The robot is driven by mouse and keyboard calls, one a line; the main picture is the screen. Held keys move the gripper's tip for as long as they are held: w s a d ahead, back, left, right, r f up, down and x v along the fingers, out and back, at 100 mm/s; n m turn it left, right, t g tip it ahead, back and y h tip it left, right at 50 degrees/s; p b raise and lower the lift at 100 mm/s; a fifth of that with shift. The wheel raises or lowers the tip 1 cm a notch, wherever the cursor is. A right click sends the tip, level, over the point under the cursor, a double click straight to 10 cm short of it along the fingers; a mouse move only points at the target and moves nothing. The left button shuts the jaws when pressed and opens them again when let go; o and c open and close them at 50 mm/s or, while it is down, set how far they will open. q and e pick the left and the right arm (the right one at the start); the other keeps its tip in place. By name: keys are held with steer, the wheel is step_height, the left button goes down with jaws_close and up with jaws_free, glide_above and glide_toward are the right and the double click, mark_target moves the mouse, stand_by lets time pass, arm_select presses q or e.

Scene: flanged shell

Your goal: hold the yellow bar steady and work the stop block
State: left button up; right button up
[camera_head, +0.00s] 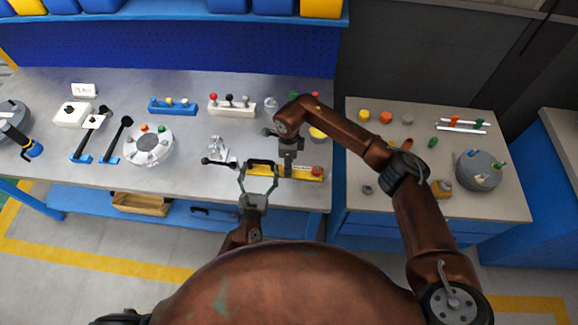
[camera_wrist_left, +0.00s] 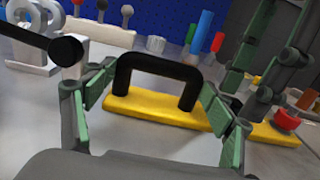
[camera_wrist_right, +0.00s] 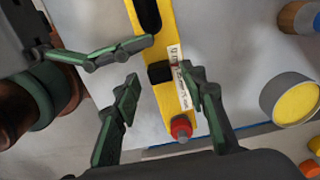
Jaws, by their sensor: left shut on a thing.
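The yellow bar (camera_head: 308,174) lies near the front edge of the grey bench, with a black arched handle (camera_wrist_left: 158,62), a white label (camera_wrist_right: 178,76) and a red knob (camera_wrist_right: 181,129). My left gripper (camera_head: 260,170) is shut on the black handle, one green finger at each side in the left wrist view. A small dark block (camera_wrist_right: 160,73), seemingly the stop block, sits on the bar between handle and knob. My right gripper (camera_wrist_right: 158,82) is open above it, with the block between its fingers and a gap showing on the left side. In the head view my right arm hides the block.
A black-knobbed lever on a metal stand (camera_head: 217,149) is just left of the bar. A white round fixture (camera_head: 149,146) and knob racks (camera_head: 231,105) are farther off. A side table (camera_head: 400,199) holds loose parts.

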steer(key=shift+f, duration=0.55)
steer(key=shift+c, duration=0.7)
jaws_close()
steer(key=shift+d, duration=0.1)
